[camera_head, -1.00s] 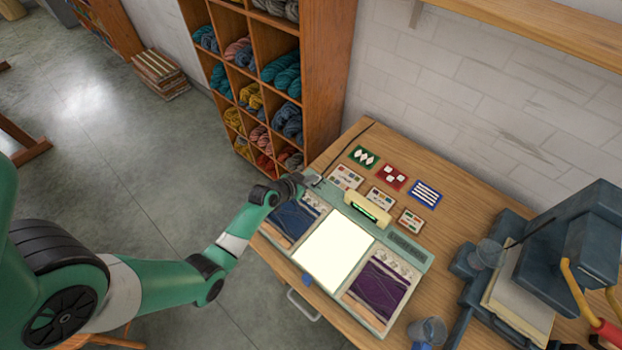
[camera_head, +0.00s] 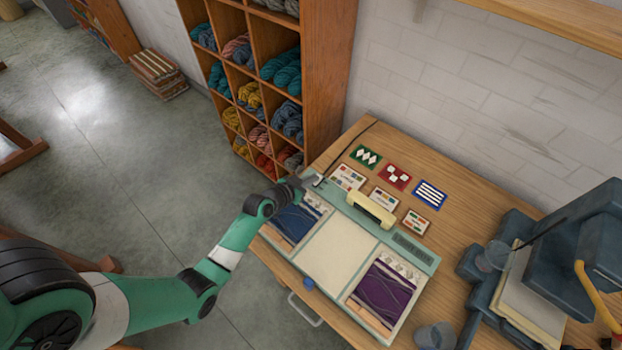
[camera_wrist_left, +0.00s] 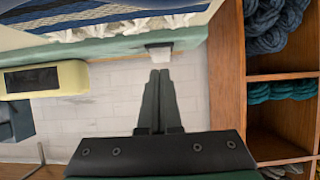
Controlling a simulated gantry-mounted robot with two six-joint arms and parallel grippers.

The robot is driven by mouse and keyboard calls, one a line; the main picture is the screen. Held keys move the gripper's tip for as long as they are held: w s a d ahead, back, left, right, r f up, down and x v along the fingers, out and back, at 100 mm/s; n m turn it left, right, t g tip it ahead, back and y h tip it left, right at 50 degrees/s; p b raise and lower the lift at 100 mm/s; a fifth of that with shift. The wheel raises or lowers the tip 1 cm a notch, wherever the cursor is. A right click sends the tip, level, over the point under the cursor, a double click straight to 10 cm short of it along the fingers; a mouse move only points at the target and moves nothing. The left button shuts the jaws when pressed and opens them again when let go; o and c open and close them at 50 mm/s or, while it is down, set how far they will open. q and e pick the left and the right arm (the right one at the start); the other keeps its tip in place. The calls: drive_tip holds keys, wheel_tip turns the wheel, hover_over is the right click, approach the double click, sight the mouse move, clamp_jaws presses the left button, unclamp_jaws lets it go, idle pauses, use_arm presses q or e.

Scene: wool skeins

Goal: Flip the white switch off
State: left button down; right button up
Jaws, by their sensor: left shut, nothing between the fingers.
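The white switch (camera_head: 318,181) is small and sits at the back left corner of the green light-box frame (camera_head: 345,205). In the left wrist view the switch (camera_wrist_left: 160,54) is a pale tab on the frame's edge, just beyond my fingertips. My left gripper (camera_head: 306,178) is at that corner, and in the wrist view its two fingers (camera_wrist_left: 160,75) are together with nothing between them. I cannot tell whether they touch the switch. The light panel (camera_head: 337,254) is unlit, and the display on the cream block (camera_head: 370,208) is dark. My right gripper is out of view.
A wooden shelf (camera_head: 327,80) with wool skeins stands behind the table on the left. Pattern cards (camera_head: 397,177) lie behind the light box.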

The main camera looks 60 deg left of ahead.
use_arm(q)
wheel_tip(320, 180, up, 5)
drive_tip(key=p, duration=0.4)
drive_tip(key=shift+r+p, duration=0.1)
drive_tip(key=shift+p, duration=0.3)
drive_tip(key=s+d+r, duration=0.1)
drive_tip(key=s+d, duration=0.2)
drive_tip(key=s, duration=0.6)
drive_tip(key=shift+d, duration=0.25)
drive_tip(key=shift+r, duration=0.1)
